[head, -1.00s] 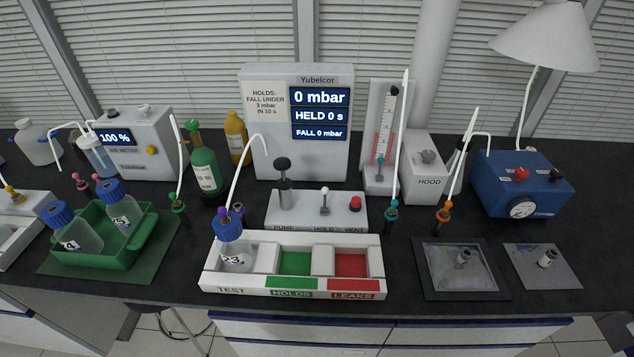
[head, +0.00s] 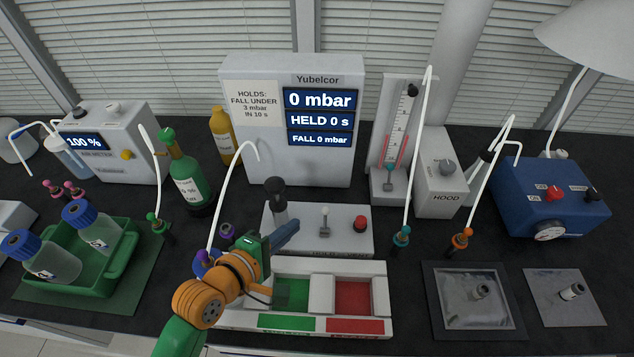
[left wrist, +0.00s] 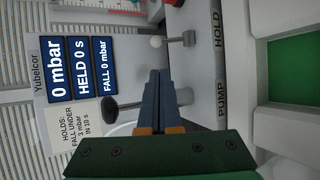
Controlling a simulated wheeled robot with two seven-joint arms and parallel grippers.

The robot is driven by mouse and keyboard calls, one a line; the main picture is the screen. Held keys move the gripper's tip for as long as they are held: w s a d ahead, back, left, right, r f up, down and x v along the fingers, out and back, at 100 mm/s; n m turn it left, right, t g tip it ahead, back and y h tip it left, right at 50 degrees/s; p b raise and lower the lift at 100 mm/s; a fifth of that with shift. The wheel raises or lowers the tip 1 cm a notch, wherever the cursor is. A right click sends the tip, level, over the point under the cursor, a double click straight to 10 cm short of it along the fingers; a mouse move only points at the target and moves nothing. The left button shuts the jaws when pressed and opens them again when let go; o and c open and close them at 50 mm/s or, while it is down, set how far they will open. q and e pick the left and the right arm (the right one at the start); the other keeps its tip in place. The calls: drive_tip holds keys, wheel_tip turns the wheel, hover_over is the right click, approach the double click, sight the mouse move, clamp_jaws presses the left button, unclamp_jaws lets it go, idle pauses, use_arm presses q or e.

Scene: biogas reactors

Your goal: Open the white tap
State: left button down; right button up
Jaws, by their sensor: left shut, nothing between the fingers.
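The white tap (head: 325,213) stands on the grey pump box (head: 345,240), above the HOLD label, with its white-tipped lever pointing up. It also shows in the left wrist view, its white tip (left wrist: 156,41) beyond the fingertips. My left gripper (head: 292,230) is shut and empty, over the front of the pump box, left of and below the tap in the head view. In the left wrist view its shut fingers (left wrist: 159,78) point toward the tap and are apart from its tip. My left arm hides the TEST slot and its bottle. My right gripper is out of view.
The black-topped pump plunger (head: 276,192) stands left of the tap, close to my left gripper. The red vent button (head: 360,224) is to its right. A white hose (head: 224,188) arches on the left. The display unit (head: 320,165) behind reads 0 mbar.

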sight(325, 219)
use_arm(q)
drive_tip(key=shift+w, duration=0.3)
drive_tip(key=shift+s+r, duration=0.2)
drive_tip(key=shift+s, duration=0.05)
drive_tip(key=x, duration=0.9)
drive_tip(key=shift+d, duration=0.25)
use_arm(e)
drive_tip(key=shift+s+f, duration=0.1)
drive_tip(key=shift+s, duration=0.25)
